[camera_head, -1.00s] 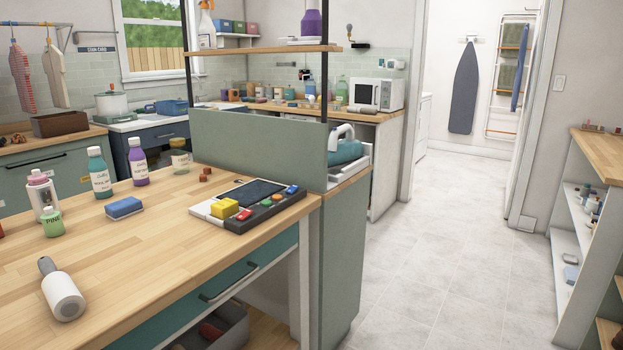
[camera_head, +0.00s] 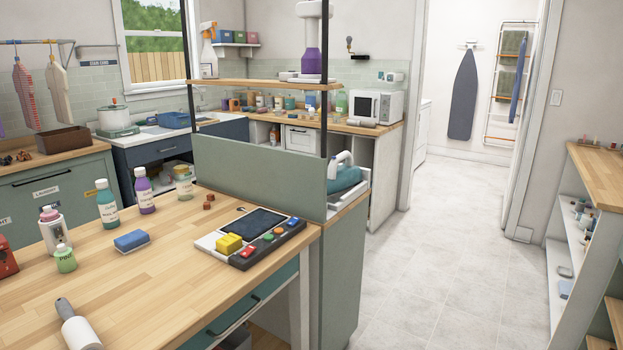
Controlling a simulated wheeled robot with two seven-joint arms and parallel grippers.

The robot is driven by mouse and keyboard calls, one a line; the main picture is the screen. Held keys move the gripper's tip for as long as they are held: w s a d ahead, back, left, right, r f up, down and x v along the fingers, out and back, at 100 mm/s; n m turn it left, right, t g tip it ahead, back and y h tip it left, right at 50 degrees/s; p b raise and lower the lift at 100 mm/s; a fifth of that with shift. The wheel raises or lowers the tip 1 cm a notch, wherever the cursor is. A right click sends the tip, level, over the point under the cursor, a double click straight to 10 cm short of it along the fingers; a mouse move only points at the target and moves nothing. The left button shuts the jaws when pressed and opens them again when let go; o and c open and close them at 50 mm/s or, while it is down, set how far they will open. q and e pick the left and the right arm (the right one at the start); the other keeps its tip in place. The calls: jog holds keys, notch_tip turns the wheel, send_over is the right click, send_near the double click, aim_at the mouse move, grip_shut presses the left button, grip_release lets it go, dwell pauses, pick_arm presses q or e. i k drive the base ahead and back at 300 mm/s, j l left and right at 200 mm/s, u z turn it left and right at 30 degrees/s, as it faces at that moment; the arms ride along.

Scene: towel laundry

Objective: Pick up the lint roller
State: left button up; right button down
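The lint roller (camera_head: 80,332) lies on the wooden worktop (camera_head: 150,285) at the lower left of the head view. Its grey handle points up and left, and its white roll is partly cut off by the bottom edge of the picture. Neither of my grippers is in view.
The worktop around the roller looks clear. Open tiled floor (camera_head: 430,270) lies to the right.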

aim_at(78, 334)
jog(key=u, duration=1.35)
jog(key=z, duration=0.2)
jog(key=k+j, duration=0.05)
